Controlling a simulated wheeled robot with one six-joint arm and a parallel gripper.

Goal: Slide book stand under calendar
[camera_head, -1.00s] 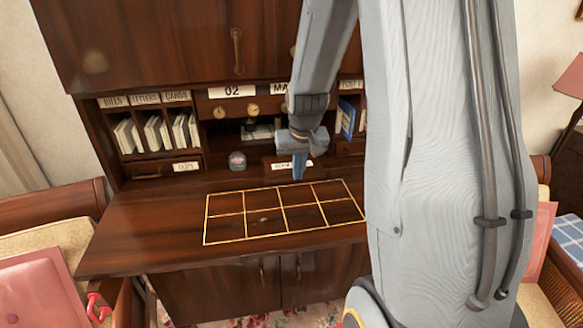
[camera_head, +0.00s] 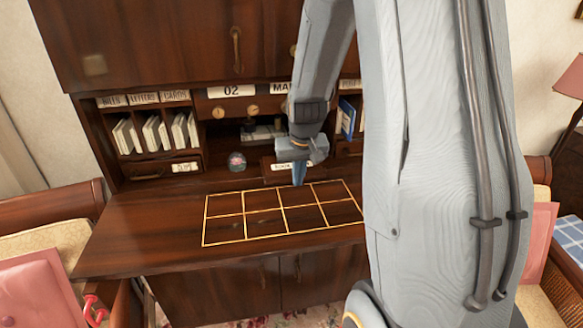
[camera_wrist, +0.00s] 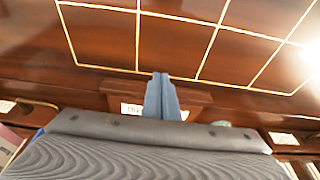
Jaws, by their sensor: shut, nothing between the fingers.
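The calendar (camera_head: 232,91) shows "02" and part of a second word on white plates, on the upper front of the dark wooden desk hutch. Below it is a low wooden piece with a white label (camera_head: 282,167), standing at the back of the desktop; I cannot tell for sure that it is the book stand. It also shows in the wrist view (camera_wrist: 190,97), partly hidden behind my fingers. My gripper (camera_head: 299,183) is shut and empty, pointing down in front of this piece and covering its right part. In the wrist view its blue fingertips (camera_wrist: 161,77) are together; contact is unclear.
A gold-lined grid (camera_head: 284,206) lies on the bare desktop (camera_head: 150,235). A small glass globe (camera_head: 237,161) stands left of the labelled piece. Letter slots (camera_head: 150,130) are at left, a blue book (camera_head: 347,118) at right. Chairs flank the desk. My arm hides the right side.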

